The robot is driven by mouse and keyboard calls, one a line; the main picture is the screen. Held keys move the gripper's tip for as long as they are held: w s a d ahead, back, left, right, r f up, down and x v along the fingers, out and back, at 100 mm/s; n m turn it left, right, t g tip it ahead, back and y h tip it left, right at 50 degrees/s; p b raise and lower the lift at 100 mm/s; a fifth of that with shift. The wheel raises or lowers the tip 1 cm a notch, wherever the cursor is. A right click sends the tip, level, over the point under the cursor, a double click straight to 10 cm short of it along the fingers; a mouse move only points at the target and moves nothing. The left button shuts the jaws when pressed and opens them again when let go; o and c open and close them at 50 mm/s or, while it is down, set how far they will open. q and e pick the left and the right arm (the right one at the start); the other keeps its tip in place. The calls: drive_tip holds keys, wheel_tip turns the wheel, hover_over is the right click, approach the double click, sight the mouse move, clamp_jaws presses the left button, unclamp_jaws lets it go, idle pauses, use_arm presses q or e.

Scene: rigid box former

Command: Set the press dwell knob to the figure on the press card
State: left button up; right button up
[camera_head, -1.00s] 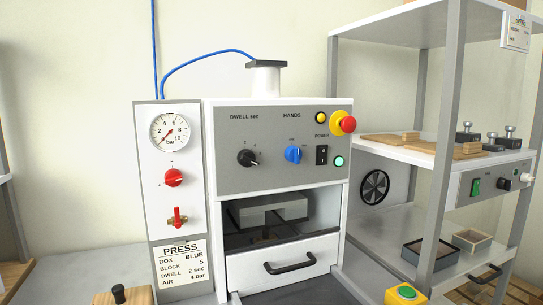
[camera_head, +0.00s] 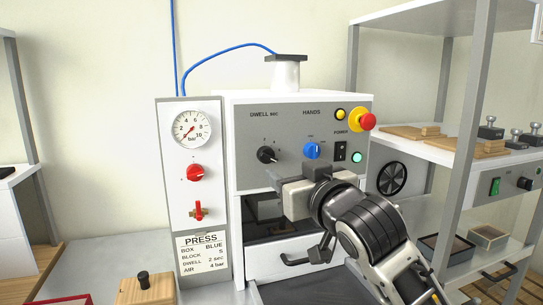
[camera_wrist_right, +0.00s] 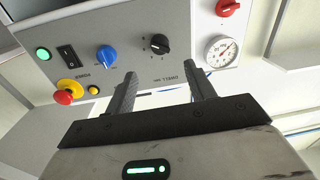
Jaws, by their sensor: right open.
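The black dwell knob (camera_head: 267,155) sits under the "DWELL sec" label on the grey press panel (camera_head: 245,130). Its pale pointer line seems to point to the lower right; the figure it marks is too small to read. The press card (camera_head: 202,253) reads box blue, dwell 2 sec, air 4 bar. My right gripper (camera_head: 276,183) is open and empty, just below and in front of the knob. In the right wrist view the dwell knob (camera_wrist_right: 160,44) shows beyond and between the two open fingers (camera_wrist_right: 162,82), not touched. My left gripper is not in view.
Right of the knob are a blue hands knob (camera_head: 312,151), a black power switch (camera_head: 340,151) and a red emergency button (camera_head: 362,121). Left are the pressure gauge (camera_head: 191,129) and red air knob (camera_head: 195,173). A shelf rack (camera_head: 462,146) stands at the right.

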sight(270, 158)
drive_tip(key=p+x, duration=0.2)
drive_tip(key=x, duration=0.8)
drive_tip(key=c, duration=0.9)
